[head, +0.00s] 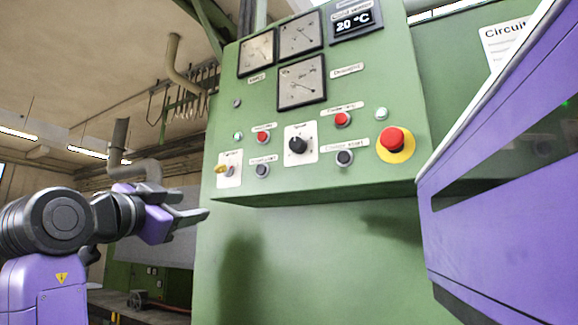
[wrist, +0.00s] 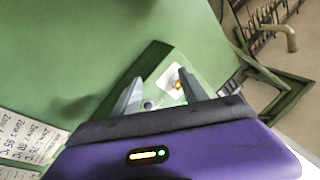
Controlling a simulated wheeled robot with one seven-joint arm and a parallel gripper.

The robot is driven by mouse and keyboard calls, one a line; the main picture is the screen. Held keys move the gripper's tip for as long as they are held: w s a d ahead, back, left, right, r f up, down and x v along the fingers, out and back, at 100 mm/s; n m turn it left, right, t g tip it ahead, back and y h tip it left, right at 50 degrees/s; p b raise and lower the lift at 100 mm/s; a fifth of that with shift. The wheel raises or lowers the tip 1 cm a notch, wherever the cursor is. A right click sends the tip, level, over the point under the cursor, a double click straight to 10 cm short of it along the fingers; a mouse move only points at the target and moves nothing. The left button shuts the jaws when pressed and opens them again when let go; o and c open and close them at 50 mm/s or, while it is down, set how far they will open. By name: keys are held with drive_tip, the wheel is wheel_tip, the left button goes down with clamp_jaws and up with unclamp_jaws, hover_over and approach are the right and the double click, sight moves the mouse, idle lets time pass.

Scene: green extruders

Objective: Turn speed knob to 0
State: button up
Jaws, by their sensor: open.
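A black rotary knob (head: 298,145) sits on a white plate in the middle of the green control panel, in the head view. A yellow knob (head: 222,169) sits on another white plate near the panel's lower left corner. The labels over both are too small to read surely. My gripper (head: 192,205) is open and empty, left of and below the yellow knob, apart from the panel's knobs. In the wrist view the yellow knob (wrist: 178,85) on its white plate shows beyond my gripper (wrist: 159,76), near the right fingertip. The black knob cannot be made out there.
A red emergency stop (head: 393,141) on a yellow base is at the panel's right. Several red and dark buttons, dial gauges (head: 301,82) and a display (head: 355,22) surround the knobs. A purple body with a dark window (head: 505,165) fills the right side.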

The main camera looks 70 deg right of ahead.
sight(294, 144)
drive_tip(key=s+a+r+m+g+y, duration=0.25)
drive_tip(key=s+r+m+g, duration=0.5)
drive_tip(key=s+r, duration=0.75)
drive_tip(key=shift+m+t+y, duration=0.45)
drive_tip(key=shift+m+t, duration=0.2)
drive_tip(key=shift+t, duration=0.2)
drive_tip(key=shift+s+d+f+p, duration=0.3)
drive_tip(key=shift+s+d+p, duration=0.3)
drive_tip(key=shift+d, duration=0.7)
drive_tip(key=shift+s+d+f+p, duration=0.35)
drive_tip(key=shift+s+d, duration=0.45)
drive_tip(key=shift+d, duration=0.55)
drive_tip(key=shift+s+d+f+p, duration=0.25)
drive_tip(key=shift+s+d+p, duration=0.4)
drive_tip(key=shift+d, duration=0.65)
clamp_jaws()
